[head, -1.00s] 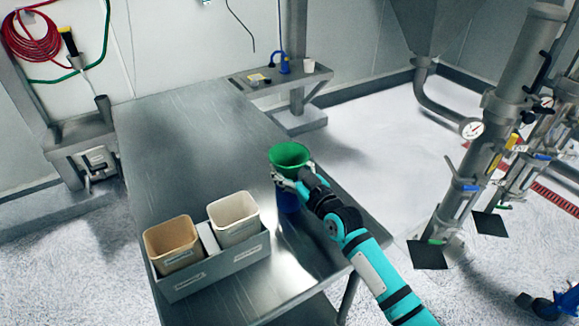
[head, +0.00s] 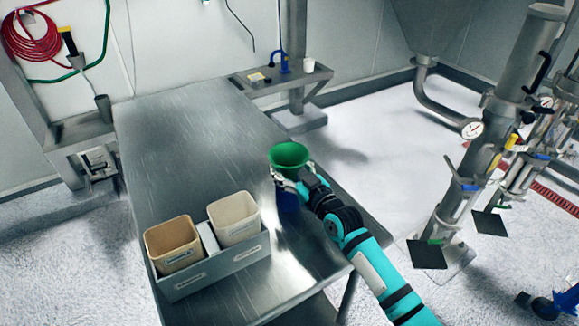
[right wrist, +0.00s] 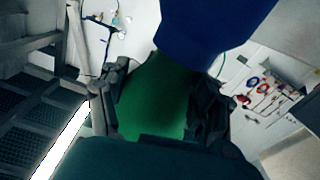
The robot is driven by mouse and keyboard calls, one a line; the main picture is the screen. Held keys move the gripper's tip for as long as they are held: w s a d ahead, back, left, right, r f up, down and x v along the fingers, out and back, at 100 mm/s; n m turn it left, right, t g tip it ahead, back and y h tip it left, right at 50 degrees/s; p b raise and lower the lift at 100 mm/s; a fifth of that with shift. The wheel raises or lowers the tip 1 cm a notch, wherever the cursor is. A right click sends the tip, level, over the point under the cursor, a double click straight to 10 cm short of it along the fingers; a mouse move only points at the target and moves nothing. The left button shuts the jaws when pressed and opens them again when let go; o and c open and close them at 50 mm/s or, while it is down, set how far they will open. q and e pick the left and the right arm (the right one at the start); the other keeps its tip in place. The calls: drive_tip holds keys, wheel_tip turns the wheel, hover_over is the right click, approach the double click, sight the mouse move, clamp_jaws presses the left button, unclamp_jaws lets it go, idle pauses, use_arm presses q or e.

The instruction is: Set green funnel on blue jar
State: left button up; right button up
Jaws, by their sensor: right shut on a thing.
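The green funnel (head: 289,156) is upright, wide mouth up, near the right edge of the steel table. My right gripper (head: 290,181) is shut on it from the right side. In the right wrist view the funnel (right wrist: 155,98) lies between the two fingers (right wrist: 160,105). The blue jar (head: 288,202) stands on the table directly below the funnel; it also shows in the right wrist view (right wrist: 210,30), meeting the funnel's narrow end. I cannot tell whether the funnel is seated in the jar's mouth. My left gripper is not in view.
A grey caddy (head: 215,274) with a tan bin (head: 172,244) and a white bin (head: 234,218) stands left of the jar. The rest of the steel table (head: 190,130) is bare. A small shelf (head: 270,88) at the back holds a white cup (head: 309,65) and a blue item (head: 283,60).

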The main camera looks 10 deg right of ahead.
drive_tip(key=shift+f, duration=0.15)
idle(0.3)
drive_tip(key=shift+r, duration=0.2)
drive_tip(key=shift+r+p, duration=0.65)
drive_tip(key=shift+f+b, duration=0.55)
drive_tip(key=shift+f, duration=0.3)
idle(0.8)
drive_tip(key=shift+r, duration=0.2)
drive_tip(key=shift+r+p, duration=0.6)
drive_tip(key=shift+p, duration=0.15)
idle(0.4)
drive_tip(key=shift+f+b, duration=0.55)
drive_tip(key=shift+f, duration=0.25)
idle(0.4)
